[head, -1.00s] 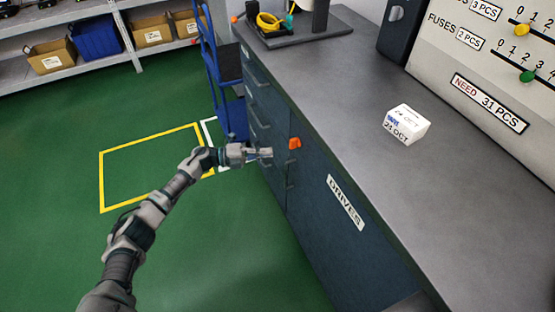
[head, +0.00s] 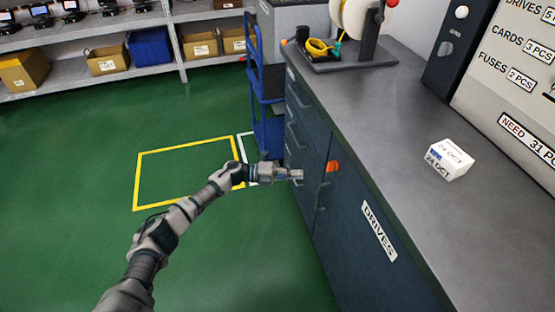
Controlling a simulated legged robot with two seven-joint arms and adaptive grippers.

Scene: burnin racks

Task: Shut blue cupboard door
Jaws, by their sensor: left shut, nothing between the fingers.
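The blue cupboard door (head: 352,235) with the DRIVES label (head: 379,232) is in the front of the dark blue workbench, lower right of centre in the head view. It looks about flush with the bench front, but I cannot tell whether it is fully shut. An orange tab (head: 333,166) sits at its upper left, with a bar handle (head: 321,196) below. My left gripper (head: 298,175) is shut and empty, just left of the orange tab and in front of the drawer fronts. I cannot tell if it touches them. My right gripper is not in view.
A drawer stack (head: 303,135) is left of the door. A blue trolley (head: 268,125) stands beyond it. The grey worktop (head: 400,125) holds a white box (head: 449,160) and a spool stand (head: 350,60). Green floor (head: 230,255) is clear around the yellow outline.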

